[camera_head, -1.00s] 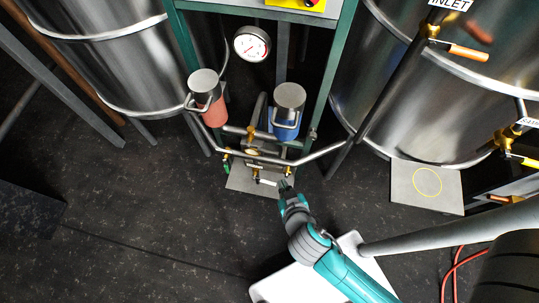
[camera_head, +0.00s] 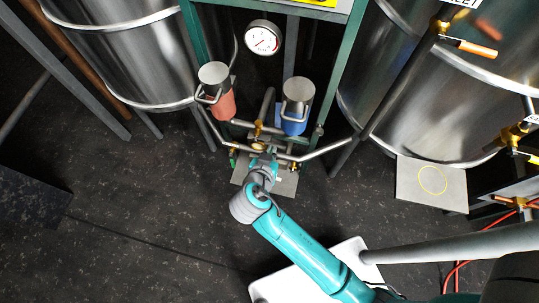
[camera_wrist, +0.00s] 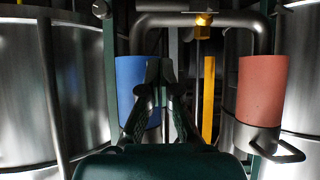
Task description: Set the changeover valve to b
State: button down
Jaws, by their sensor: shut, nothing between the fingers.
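The valve and pipe assembly sits low in the green frame, between a red-bodied canister (camera_head: 222,105) and a blue-bodied canister (camera_head: 292,125). A brass fitting (camera_head: 258,128) shows on its pipework, and a brass piece (camera_wrist: 202,20) shows at the top in the wrist view. A yellow bar (camera_wrist: 208,98) stands just right of my fingers there; I cannot tell whether it is the changeover valve's handle. No position letter is readable. My gripper (camera_head: 264,160) is shut and empty in front of the assembly, hiding part of it. In the wrist view, the fingers (camera_wrist: 162,72) overlap the blue canister.
A round pressure gauge (camera_head: 263,38) hangs above the canisters. Large steel tanks (camera_head: 120,55) stand on both sides. A grey plate with a yellow circle (camera_head: 432,182) lies at right. A bent pipe (camera_wrist: 200,18) crosses ahead of the fingers. The dark floor at left is mostly clear.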

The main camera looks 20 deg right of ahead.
aim_at(270, 144)
jog(key=w+d+f, duration=0.3)
jog(key=w+f, duration=0.1)
jog(key=f, duration=0.3)
jog(key=shift+w+d, duration=0.2)
jog(key=shift+w, duration=0.05)
